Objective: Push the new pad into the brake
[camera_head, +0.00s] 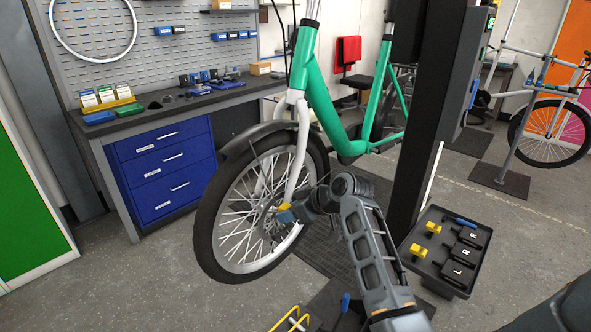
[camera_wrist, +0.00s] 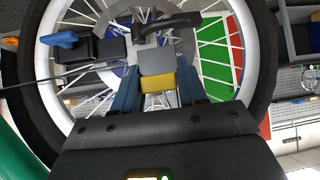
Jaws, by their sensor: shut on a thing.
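My gripper (camera_head: 285,214) is at the hub of the green bike's front wheel. In the wrist view my gripper (camera_wrist: 158,85) has its two blue fingers shut on a pad with a yellow end (camera_wrist: 158,79) and a grey front part. The pad's grey end points at the dark brake caliper (camera_wrist: 165,24) in front of the brake disc (camera_wrist: 160,45). I cannot tell whether the pad touches the caliper. In the head view the yellow of the held pad (camera_head: 285,206) shows at the fingertips; the caliper is hard to make out there.
The front wheel (camera_head: 215,215) and white fork (camera_head: 298,150) are close around my gripper. A black tray (camera_head: 447,282) with yellow pieces and black blocks marked L and R stands at the right. A workbench with blue drawers (camera_head: 165,170) is behind the wheel. Grey floor is open at the lower left.

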